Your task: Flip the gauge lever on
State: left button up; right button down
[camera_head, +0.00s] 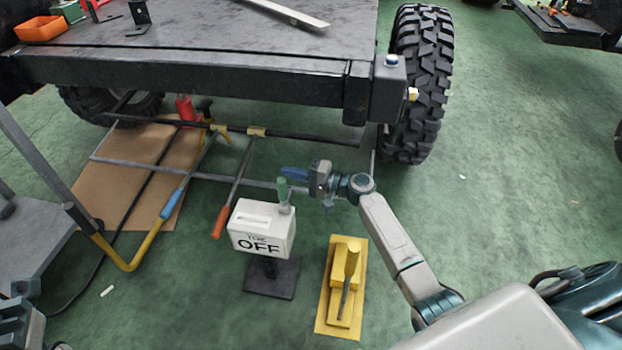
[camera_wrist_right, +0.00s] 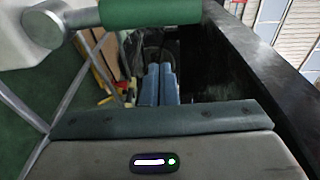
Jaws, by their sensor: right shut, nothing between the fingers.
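The gauge is a white box (camera_head: 262,228) on a dark stand, its front reading "TIRE OFF". Its lever (camera_head: 283,190) has a green handle and stands up from the box's right end. My right gripper (camera_head: 293,173) is shut and empty, its blue fingers pointing left at about the height of the handle's top; I cannot tell whether they touch it. In the right wrist view the green handle (camera_wrist_right: 150,12) crosses the top on a grey metal rod, and the shut blue fingers (camera_wrist_right: 160,84) show below it in the picture.
A black cart or chassis deck (camera_head: 200,70) with a large tyre (camera_head: 418,80) stands behind. A yellow block on a plate (camera_head: 342,285) lies right of the gauge. Orange and yellow bars (camera_head: 222,221) lie to its left. Green floor is open at the right.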

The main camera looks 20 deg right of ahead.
aim_at(283, 194)
jog(key=shift+s+a, duration=0.25)
jog(key=shift+s, duration=0.35)
jog(key=shift+s+a, duration=0.3)
jog(key=shift+s, duration=0.35)
jog(key=shift+s+a, duration=0.25)
jog(key=shift+s, duration=0.35)
